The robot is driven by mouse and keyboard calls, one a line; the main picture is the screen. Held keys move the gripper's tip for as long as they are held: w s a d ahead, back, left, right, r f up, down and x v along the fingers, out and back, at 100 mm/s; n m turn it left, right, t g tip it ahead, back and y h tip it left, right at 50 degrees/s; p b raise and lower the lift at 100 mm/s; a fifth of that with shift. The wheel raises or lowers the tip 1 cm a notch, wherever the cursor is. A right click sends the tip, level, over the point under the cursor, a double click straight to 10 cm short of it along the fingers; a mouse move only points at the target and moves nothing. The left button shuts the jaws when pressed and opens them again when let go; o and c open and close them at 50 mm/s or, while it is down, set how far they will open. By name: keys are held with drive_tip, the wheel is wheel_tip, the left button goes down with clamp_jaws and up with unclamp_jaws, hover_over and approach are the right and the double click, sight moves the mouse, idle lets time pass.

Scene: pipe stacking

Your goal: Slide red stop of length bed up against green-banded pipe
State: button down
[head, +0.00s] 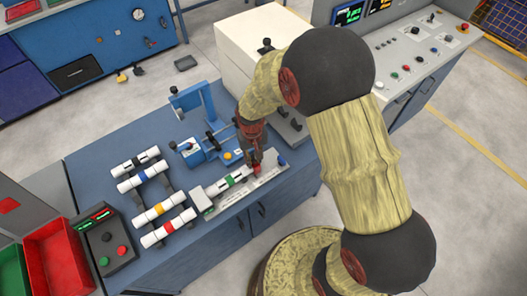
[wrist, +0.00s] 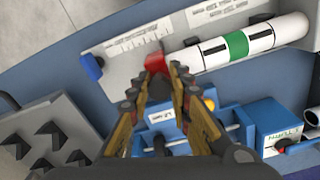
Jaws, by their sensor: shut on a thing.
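The white pipe with the green band (wrist: 237,44) lies along the pale length bed (wrist: 120,58); both also show in the head view, the pipe (head: 233,178) left of my gripper and the bed (head: 236,199) under it. The red stop (wrist: 154,61) is on the bed, close to the pipe's near end. My gripper (wrist: 164,72) is shut on the red stop, with its fingertips low at the bed; in the head view it (head: 256,163) hides part of the stop. One fingertip covers the space between stop and pipe, so I cannot tell whether they touch.
A blue clamp device (head: 200,147) stands behind the bed. Pipes with black, blue, yellow and red bands (head: 150,188) rest on a rack at left. A blue knob (wrist: 92,67) sits at the bed's end. A grey block with dark notches (wrist: 45,143) is nearby.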

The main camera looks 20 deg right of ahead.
drive_tip(key=c, duration=2.4)
unclamp_jaws()
drive_tip(key=shift+s+a+f, duration=0.1)
drive_tip(key=shift+s+a, duration=0.2)
drive_tip(key=shift+a, duration=0.35)
drive_tip(key=o, duration=0.8)
drive_tip(key=shift+a, duration=0.1)
drive_tip(key=shift+c, duration=0.2)
drive_tip(key=shift+s+a, duration=0.1)
drive_tip(key=shift+a, duration=0.05)
drive_tip(key=shift+w+r, duration=0.25)
drive_tip(key=shift+r, duration=0.25)
wheel_tip(320, 180, up, 11)
drive_tip(key=shift+s, duration=0.15)
